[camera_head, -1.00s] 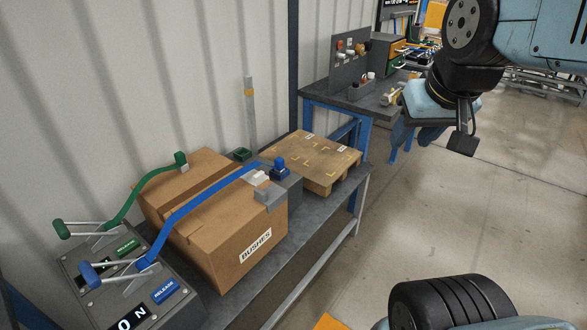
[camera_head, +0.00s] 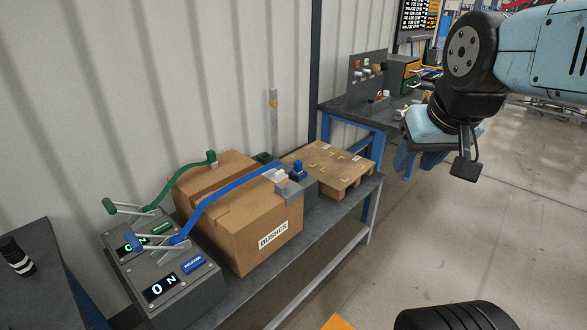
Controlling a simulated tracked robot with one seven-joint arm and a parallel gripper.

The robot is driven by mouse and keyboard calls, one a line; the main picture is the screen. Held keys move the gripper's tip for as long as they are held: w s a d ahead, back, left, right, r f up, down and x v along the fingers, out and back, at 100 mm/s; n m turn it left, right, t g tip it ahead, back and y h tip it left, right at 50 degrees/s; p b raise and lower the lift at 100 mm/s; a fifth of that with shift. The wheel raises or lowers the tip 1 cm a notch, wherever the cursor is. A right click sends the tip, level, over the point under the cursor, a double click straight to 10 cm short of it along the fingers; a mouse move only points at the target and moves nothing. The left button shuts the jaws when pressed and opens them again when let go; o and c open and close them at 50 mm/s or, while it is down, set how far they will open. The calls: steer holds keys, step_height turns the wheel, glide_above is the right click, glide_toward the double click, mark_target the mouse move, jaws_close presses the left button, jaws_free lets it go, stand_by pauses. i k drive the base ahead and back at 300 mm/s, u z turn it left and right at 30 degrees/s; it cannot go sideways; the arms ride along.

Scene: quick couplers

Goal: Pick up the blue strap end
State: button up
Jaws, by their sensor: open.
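My gripper (camera_head: 440,155) is open and empty, held up at the right, well apart from the strap.
A green strap (camera_head: 180,167) lies behind the blue one, near a green block (camera_head: 264,158). A wooden pallet (camera_head: 328,170) stands beyond the box on the bench (camera_head: 262,276). A post (camera_head: 273,122) rises behind. Open floor lies to the right.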

mark_target(297, 164)
steer(key=u, duration=0.05)
steer(key=i, duration=0.9)
steer(key=z, duration=0.1)
